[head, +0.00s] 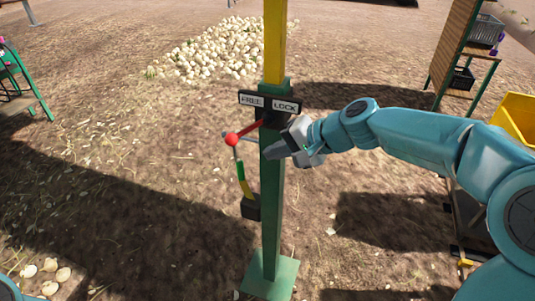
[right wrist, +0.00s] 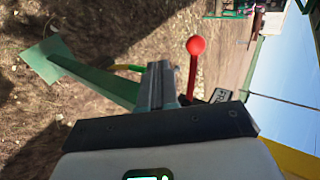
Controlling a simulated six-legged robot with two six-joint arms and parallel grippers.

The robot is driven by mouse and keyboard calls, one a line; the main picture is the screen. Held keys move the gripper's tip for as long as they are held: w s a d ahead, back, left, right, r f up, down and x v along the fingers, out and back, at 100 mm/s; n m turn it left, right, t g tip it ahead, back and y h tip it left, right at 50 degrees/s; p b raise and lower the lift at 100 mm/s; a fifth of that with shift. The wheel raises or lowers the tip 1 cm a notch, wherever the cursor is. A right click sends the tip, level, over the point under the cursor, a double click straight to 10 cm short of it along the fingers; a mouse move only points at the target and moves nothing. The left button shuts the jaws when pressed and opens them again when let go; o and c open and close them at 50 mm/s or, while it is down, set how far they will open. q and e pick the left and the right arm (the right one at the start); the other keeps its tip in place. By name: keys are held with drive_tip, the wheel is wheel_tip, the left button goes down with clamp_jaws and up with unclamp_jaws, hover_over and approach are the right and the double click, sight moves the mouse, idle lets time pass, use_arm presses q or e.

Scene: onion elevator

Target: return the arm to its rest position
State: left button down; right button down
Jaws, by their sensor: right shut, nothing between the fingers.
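My right arm comes in from the right, and its gripper (head: 272,152) is shut and empty at the green post (head: 272,210), just right of the lever. The gripper's closed fingers also show in the right wrist view (right wrist: 160,82). The lever's red ball (head: 231,139) sits left of the post, on the FREE side, with its red rod slanting up to the post. The ball shows apart from the fingers in the right wrist view (right wrist: 196,46). I cannot tell whether the fingers touch the post. My left gripper is out of view.
A FREE/LOCK sign (head: 270,102) is on the post, below a yellow upper section (head: 274,45). A dark block (head: 250,208) hangs beside the post. A yellow bin (head: 514,115) and a wooden rack (head: 455,45) stand at right. An onion pile (head: 215,52) lies behind.

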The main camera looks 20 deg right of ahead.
drive_tip(key=v, duration=0.7)
drive_tip(key=s+a+f+n+g+h, duration=0.1)
drive_tip(key=a+f+g+h, duration=0.1)
drive_tip(key=f, duration=1.3)
drive_tip(key=s+a+f+n+g+h, duration=0.1)
drive_tip(key=s+a+f+g, duration=0.15)
drive_tip(key=f, duration=1.15)
drive_tip(key=s+a+f+n+g, duration=0.1)
drive_tip(key=s+a+f, duration=0.3)
drive_tip(key=s+f, duration=0.4)
drive_tip(key=s+a+f+n+g, duration=0.2)
drive_tip(key=s+a+f+n, duration=0.2)
drive_tip(key=s+f, duration=0.4)
drive_tip(key=shift+s+a+b, duration=0.2)
drive_tip(key=shift+s+b, duration=0.1)
drive_tip(key=shift+s, duration=0.05)
drive_tip(key=shift+w+f, duration=0.1)
drive_tip(key=shift+f, duration=0.05)
